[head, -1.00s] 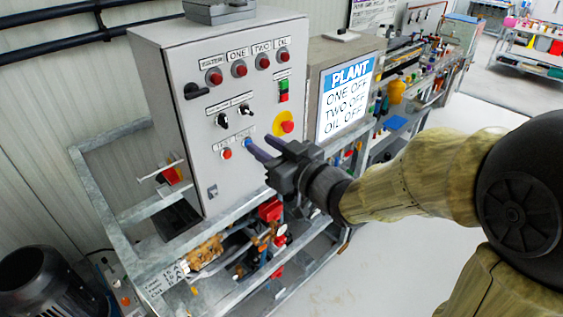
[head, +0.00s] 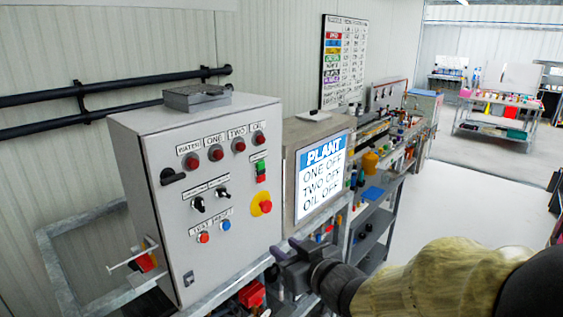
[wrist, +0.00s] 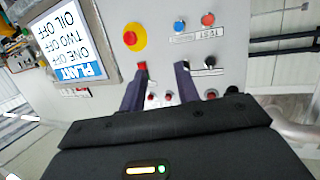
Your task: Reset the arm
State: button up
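My gripper (head: 284,252) is in front of the lower right edge of a grey control cabinet (head: 160,165) in the head view. Its two fingers stand apart with nothing between them. In the wrist view, which shows the panel upside down, the open gripper (wrist: 159,80) faces the cabinet's buttons and is clear of them. The cabinet carries a blue button (head: 225,225), a red button (head: 203,237) and a red emergency stop on a yellow disc (head: 262,204). My sleeved forearm reaches in from the lower right.
A screen (head: 323,175) beside the cabinet reads PLANT, ONE OFF, TWO OFF, OIL OFF. A metal frame (head: 75,290) surrounds the cabinet's base. A cluttered bench (head: 375,190) runs back to the right. Open floor (head: 470,200) lies on the right.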

jog(key=d+f+m+g+h, duration=0.1)
jog(key=d+f+m+h, duration=0.1)
jog(key=d+f+h, duration=0.3)
jog(key=s+d+f+m+g+h, duration=0.3)
jog(key=s+d+f+m+g, duration=0.2)
jog(key=s+d+f+g, duration=0.4)
jog(key=s+d+f, duration=0.1)
jog(key=s+f, duration=0.1)
jog(key=s, duration=0.1)
jog(key=shift+s+f+h, duration=0.15)
jog(key=shift+f+h, duration=0.1)
jog(key=shift+h, duration=0.05)
jog(key=shift+c, duration=0.2)
dwell(0.9)
grip_shut()
dwell(1.5)
